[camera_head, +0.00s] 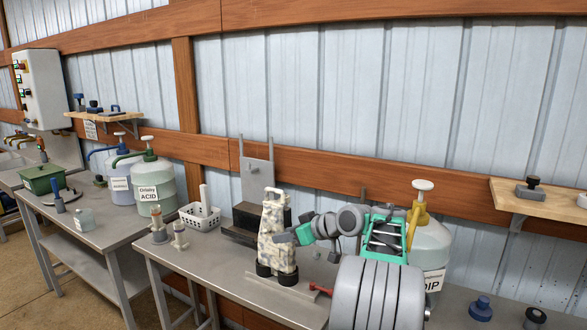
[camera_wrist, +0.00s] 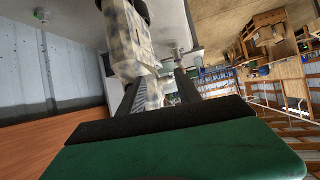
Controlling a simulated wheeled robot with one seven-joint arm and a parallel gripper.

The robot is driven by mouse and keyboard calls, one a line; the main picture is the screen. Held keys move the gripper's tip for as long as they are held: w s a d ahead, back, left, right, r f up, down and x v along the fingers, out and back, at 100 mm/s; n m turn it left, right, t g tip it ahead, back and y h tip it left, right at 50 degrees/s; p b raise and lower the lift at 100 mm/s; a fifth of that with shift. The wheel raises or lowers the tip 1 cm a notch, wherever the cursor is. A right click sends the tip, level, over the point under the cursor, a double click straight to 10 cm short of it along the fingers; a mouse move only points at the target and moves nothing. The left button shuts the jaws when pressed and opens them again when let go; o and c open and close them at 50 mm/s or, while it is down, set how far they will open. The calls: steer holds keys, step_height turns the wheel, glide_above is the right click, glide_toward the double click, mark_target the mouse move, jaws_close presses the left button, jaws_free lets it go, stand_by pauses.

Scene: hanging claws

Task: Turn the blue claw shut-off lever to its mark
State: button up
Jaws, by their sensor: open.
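I cannot make out a blue claw shut-off lever or its mark in either view. A speckled, camouflage-patterned piece (camera_head: 277,237) with dark feet stands upright on the middle bench, on a grey plate. A short red lever (camera_head: 320,289) lies at the plate's right end. My gripper (camera_head: 284,238) is at the right side of the speckled piece, about mid-height. In the wrist view my gripper (camera_wrist: 158,88) is open, and the speckled piece (camera_wrist: 128,40) shows beyond and between the fingers. I cannot tell whether they touch.
The middle bench (camera_head: 210,257) has a white basket (camera_head: 199,221) and small fittings at left. A dip tank (camera_head: 431,250) stands behind my arm. Acid jugs (camera_head: 156,188) and a green bin (camera_head: 40,178) are on the left bench. A wall shelf (camera_head: 540,205) is at right.

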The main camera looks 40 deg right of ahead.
mark_target(288, 218)
steer(key=s+d+r+t+p, duration=0.2)
steer(key=s+d+r+p, duration=0.15)
steer(key=d+r, duration=0.35)
steer(key=x, duration=0.5)
steer(key=p+x, duration=0.1)
steer(key=x, duration=0.2)
steer(key=shift+s+a+f, duration=0.1)
steer(key=shift+a+f, duration=0.1)
steer(key=shift+f, duration=0.2)
jaws_close()
